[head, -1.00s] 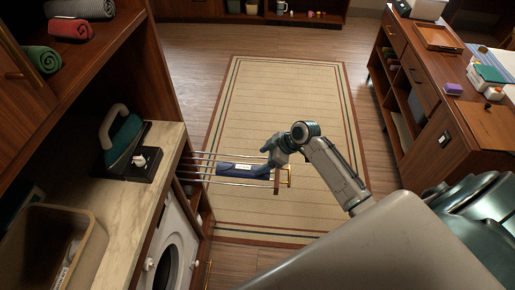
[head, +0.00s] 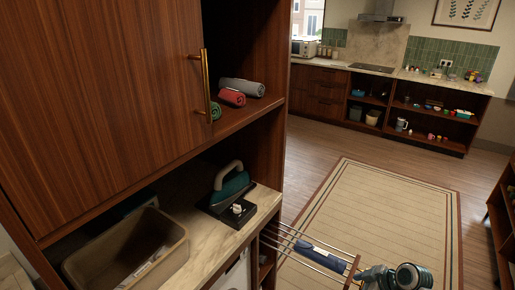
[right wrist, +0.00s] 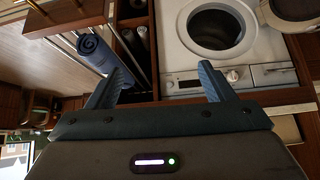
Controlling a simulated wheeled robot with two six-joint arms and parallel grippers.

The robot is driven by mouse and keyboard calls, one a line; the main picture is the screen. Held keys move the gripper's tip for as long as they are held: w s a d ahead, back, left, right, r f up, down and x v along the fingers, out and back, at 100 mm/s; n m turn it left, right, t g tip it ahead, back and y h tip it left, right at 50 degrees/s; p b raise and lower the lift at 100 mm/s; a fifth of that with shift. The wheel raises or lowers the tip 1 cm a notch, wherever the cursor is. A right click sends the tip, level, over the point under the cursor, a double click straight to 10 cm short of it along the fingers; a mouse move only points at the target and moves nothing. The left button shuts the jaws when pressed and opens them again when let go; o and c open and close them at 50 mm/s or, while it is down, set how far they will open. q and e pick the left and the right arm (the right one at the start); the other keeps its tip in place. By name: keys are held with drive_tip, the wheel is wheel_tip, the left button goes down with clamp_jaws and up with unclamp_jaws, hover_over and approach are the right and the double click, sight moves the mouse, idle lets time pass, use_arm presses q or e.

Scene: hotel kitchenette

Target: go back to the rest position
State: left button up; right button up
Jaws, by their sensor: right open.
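My right gripper (right wrist: 160,70) is open, with nothing between its two blue fingers in the right wrist view. In the head view my right arm shows only at the bottom right edge, by the outer end of a pulled-out metal rail rack (head: 300,243). A rolled blue towel (head: 318,257) lies on the rack's rails. The towel also shows in the right wrist view (right wrist: 98,50), to the left of the gripper and apart from the fingers. My left gripper is in no view.
An iron (head: 232,187) and a beige bin (head: 155,270) stand on the marble counter (head: 213,236). Rolled towels (head: 240,88) lie on the shelf above. A washing machine (right wrist: 215,30) is below the counter. The rug (head: 400,205) is clear floor.

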drive_tip(key=s+d+f+m+h+b, duration=0.25)
drive_tip(key=s+f, duration=0.35)
drive_tip(key=f, duration=0.7)
drive_tip(key=s+d+f+m+g+h+b, duration=0.1)
drive_tip(key=s+f+m+b, duration=0.3)
drive_tip(key=f, duration=0.8)
drive_tip(key=s+d+f+m+h+b, duration=0.1)
drive_tip(key=s+d+f+b, duration=0.1)
drive_tip(key=s+f, duration=0.8)
use_arm(q)
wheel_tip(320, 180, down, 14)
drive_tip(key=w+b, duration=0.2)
drive_tip(key=b, duration=0.4)
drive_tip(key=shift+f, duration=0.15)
use_arm(e)
drive_tip(key=s+a+f+m+g+h, duration=0.1)
drive_tip(key=s+a+f, duration=0.1)
drive_tip(key=s+f, duration=0.9)
drive_tip(key=s+a+f+m+g+h, duration=0.1)
drive_tip(key=s+f, duration=1.1)
drive_tip(key=s, duration=0.3)
drive_tip(key=shift+s+a+f, duration=0.2)
drive_tip(key=shift+s+a, duration=0.15)
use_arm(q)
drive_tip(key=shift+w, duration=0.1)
use_arm(e)
drive_tip(key=shift+m, duration=0.25)
